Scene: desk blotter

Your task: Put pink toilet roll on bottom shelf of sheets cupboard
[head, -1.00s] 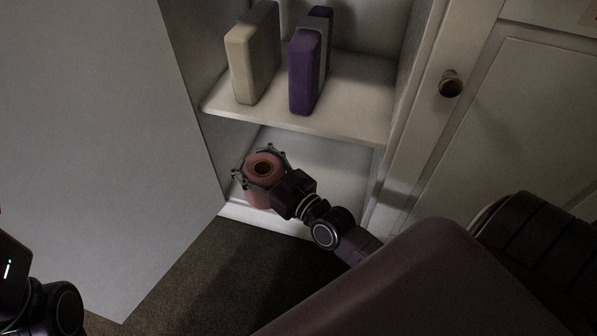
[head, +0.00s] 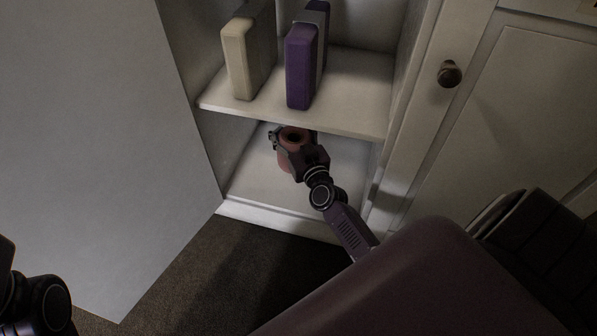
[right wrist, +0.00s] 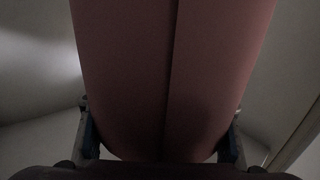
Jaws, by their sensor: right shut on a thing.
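The pink toilet roll (head: 285,160) is upright inside the lower compartment of the open cupboard, under the middle shelf (head: 350,105). My right gripper (head: 290,137) is shut on it, with a finger on either side. In the right wrist view the roll (right wrist: 170,70) fills the middle between the fingers. The bottom shelf (head: 245,185) is bare around the roll. I cannot tell whether the roll touches the shelf or is just above it. Only a dark part of my left arm shows at the lower left; its gripper is out of view.
A cream pack (head: 237,60) and purple packs (head: 300,70) stand on the middle shelf, above the roll. The open door (head: 100,140) bounds the left side. A closed door with a round knob (head: 449,74) is at the right. The bottom shelf's front lip (head: 270,223) borders the dark carpet.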

